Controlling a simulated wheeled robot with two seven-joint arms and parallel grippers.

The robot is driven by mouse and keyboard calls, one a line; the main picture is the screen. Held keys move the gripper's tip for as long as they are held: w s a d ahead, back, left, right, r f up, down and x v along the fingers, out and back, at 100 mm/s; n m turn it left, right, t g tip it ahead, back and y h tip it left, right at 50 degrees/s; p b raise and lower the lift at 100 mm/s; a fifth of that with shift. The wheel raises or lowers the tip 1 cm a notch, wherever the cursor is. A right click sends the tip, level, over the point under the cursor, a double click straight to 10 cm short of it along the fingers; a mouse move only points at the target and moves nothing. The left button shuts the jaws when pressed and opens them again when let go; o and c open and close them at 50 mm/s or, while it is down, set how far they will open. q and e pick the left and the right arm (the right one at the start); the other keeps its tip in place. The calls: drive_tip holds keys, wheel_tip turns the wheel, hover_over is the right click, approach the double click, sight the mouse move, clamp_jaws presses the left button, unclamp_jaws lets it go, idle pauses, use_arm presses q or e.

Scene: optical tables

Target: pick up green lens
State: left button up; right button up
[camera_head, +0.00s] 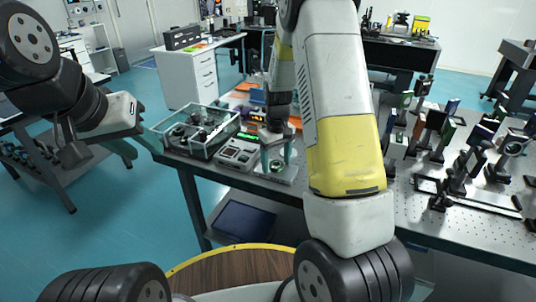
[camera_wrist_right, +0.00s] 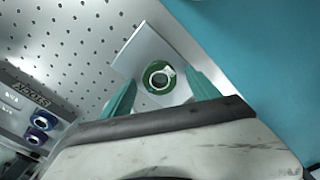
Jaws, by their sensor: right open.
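The green lens (camera_wrist_right: 159,77) shows in the right wrist view as a green ring with a pale inner ring, over a light square plate (camera_wrist_right: 143,47). In the head view the lens (camera_head: 277,166) is small, low between the fingers at the table's front edge. My right gripper (camera_wrist_right: 162,80) is open, with one teal finger on each side of the lens. Whether the fingers touch it I cannot tell. In the head view my right gripper (camera_head: 276,156) points down over the plate. My left gripper (camera_head: 146,153) is open and empty, left of the table.
A grey instrument (camera_head: 238,152) and a clear-walled case (camera_head: 200,130) stand just left of the right gripper. Several optical mounts (camera_head: 440,135) fill the table's right side. My right arm hides the table's middle. The wrist view shows bare perforated tabletop (camera_wrist_right: 75,40) beside the plate.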

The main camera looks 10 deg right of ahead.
clamp_jaws()
